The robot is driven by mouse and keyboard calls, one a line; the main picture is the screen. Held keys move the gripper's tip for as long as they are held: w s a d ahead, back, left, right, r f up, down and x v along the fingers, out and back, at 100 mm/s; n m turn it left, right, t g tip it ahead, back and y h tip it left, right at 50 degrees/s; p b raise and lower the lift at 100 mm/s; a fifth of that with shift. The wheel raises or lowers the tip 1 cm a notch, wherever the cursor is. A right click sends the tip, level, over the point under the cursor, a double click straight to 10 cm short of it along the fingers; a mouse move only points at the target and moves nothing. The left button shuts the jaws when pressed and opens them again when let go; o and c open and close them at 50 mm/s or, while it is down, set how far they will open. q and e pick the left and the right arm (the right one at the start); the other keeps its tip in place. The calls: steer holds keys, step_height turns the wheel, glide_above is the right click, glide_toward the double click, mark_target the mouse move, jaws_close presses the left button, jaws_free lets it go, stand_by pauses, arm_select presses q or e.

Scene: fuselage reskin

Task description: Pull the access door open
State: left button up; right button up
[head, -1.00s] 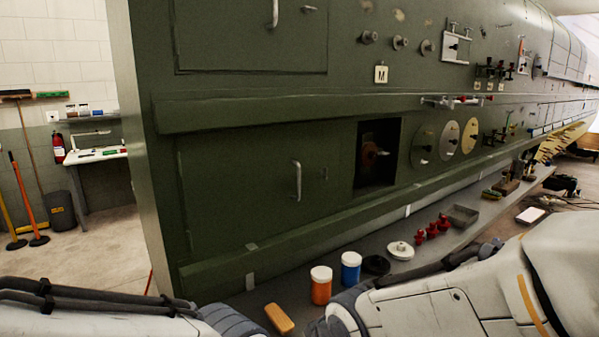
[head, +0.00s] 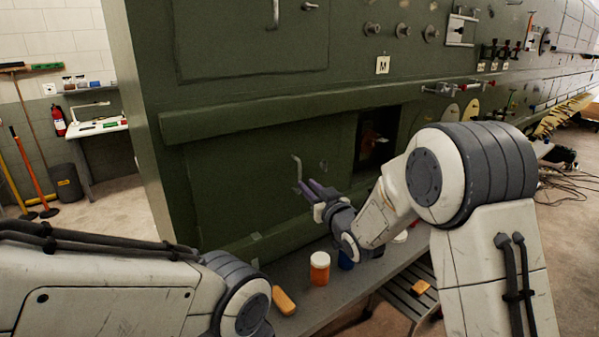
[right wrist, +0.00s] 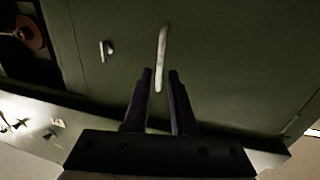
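The access door (head: 235,200) is a dark green panel low on the fuselage side, and it looks closed. Its pale upright bar handle (head: 298,172) is near the door's right side. A small latch (head: 323,166) sits to the right of the handle. My right gripper (head: 311,188) is at the handle's lower end. In the right wrist view, the two dark fingers (right wrist: 160,75) are apart, and the lower part of the handle (right wrist: 162,45) shows between them. I cannot tell whether they touch it. My left gripper is out of view; only its arm shows.
A dark open recess (head: 377,140) is right of the door. Another handled door (head: 250,40) is above.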

mark_target(300, 178)
steer(key=p+x, duration=0.1)
steer(key=x, duration=0.3)
steer(key=shift+w+a+r+p, duration=0.15)
steer(key=shift+w+p, duration=0.1)
steer(key=shift+p, duration=0.15)
steer(key=shift+x, duration=0.75)
jaws_close()
stand_by(0.5)
